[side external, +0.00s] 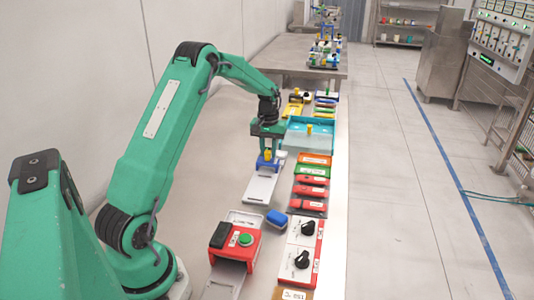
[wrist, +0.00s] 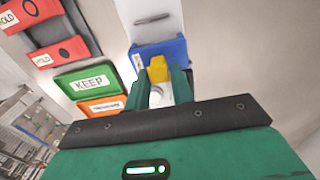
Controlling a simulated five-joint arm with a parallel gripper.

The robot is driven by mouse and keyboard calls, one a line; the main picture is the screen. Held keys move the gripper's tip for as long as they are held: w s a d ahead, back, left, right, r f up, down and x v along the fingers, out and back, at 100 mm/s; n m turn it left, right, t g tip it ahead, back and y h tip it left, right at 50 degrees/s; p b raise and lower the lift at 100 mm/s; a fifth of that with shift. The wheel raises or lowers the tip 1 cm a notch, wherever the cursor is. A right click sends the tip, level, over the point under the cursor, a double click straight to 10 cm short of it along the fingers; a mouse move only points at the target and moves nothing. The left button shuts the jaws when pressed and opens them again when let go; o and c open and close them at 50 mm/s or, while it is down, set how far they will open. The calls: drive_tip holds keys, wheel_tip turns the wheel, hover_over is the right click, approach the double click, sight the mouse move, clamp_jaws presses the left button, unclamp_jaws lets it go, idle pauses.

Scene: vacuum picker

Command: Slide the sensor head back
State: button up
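The sensor head appears to be the blue block (side external: 268,163) with a yellow knob (side external: 267,154) on top, sitting on a long pale rail plate (side external: 261,187). In the wrist view the blue block (wrist: 160,50) lies across the pale plate (wrist: 152,20), and its yellow knob (wrist: 158,69) shows between my fingertips. My gripper (side external: 267,148) points down over the block, with one green finger on each side of the knob. In the wrist view my gripper (wrist: 160,80) looks open around the knob; contact with it is not clear.
Red labelled blocks (side external: 312,191), a green KEEP tray (side external: 312,170) and an orange tray (side external: 316,159) line the right side. A teal bin (side external: 311,138) stands beyond.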

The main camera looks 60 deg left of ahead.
drive_tip(key=shift+o, duration=1.1)
drive_tip(key=shift+s, duration=0.1)
drive_tip(key=shift+r, duration=3.9)
drive_tip(key=shift+d, duration=0.15)
